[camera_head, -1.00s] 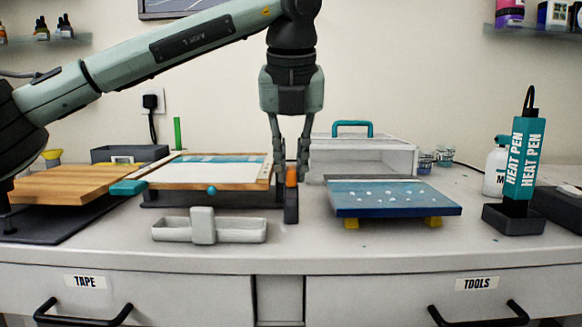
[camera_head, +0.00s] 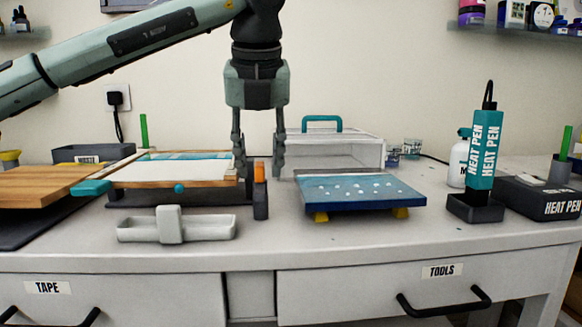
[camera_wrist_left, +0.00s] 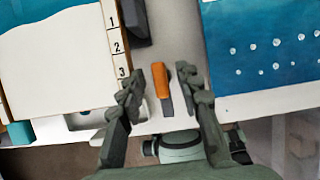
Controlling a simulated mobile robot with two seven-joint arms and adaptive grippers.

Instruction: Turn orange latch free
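The orange latch (camera_head: 259,172) stands upright on top of a dark post (camera_head: 261,205) at the right end of the wooden-framed board (camera_head: 170,182). My left gripper (camera_head: 259,171) points down with its fingers spread on either side of the latch. In the left wrist view, the latch (camera_wrist_left: 160,80) lies between the two open fingertips (camera_wrist_left: 174,80), with visible gaps on both sides. The gripper is not closed on it. My right gripper is not in view.
A blue dotted panel (camera_head: 360,191) on yellow feet is close on the right. A grey tray (camera_head: 205,228) lies in front of the board. A clear box with a teal handle (camera_head: 322,122) stands behind. The heat pen (camera_head: 483,150) stands further right.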

